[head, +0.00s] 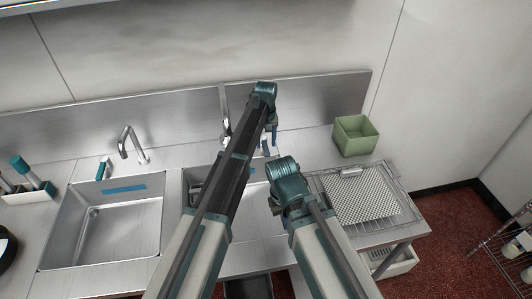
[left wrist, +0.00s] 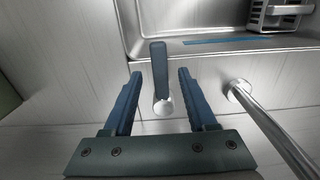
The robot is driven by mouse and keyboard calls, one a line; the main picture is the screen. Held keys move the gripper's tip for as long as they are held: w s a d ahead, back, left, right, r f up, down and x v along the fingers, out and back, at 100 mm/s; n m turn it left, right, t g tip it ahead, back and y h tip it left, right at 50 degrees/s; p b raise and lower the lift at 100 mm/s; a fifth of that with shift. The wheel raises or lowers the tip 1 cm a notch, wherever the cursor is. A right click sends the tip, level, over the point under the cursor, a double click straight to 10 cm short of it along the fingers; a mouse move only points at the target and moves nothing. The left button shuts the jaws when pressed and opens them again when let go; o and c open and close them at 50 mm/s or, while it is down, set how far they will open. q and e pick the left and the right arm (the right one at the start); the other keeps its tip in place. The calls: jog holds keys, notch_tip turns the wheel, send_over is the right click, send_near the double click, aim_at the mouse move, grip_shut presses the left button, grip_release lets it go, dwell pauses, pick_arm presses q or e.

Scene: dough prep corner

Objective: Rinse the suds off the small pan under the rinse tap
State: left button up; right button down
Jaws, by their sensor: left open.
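My left gripper (head: 268,142) reaches to the back of the counter, behind the right-hand basin. In the left wrist view its open fingers (left wrist: 160,74) stand either side of a blue tap lever (left wrist: 160,68) on a round metal base; a gap shows on both sides. The tap's bare metal spout (left wrist: 272,128) stands beside them; it also shows in the head view (head: 225,103). My right gripper (head: 277,203) hangs over the right side of that basin; its jaws are not clear. I cannot make out the small pan or suds; my arms hide much of the basin.
The right-hand basin (head: 185,178) holds a grey rack (left wrist: 280,13). An empty left basin (head: 150,225) has its own tap (head: 133,143). A wire rack with a mesh mat (head: 362,197) and a green bin (head: 355,137) stand right. A caddy (head: 30,192) and a cut-off black object (head: 6,250) are left.

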pick_arm(q)
notch_tip(320, 180, down, 2)
jog(key=shift+f+b, duration=0.15)
jog(key=shift+b, duration=0.45)
grip_shut()
dwell(1.0)
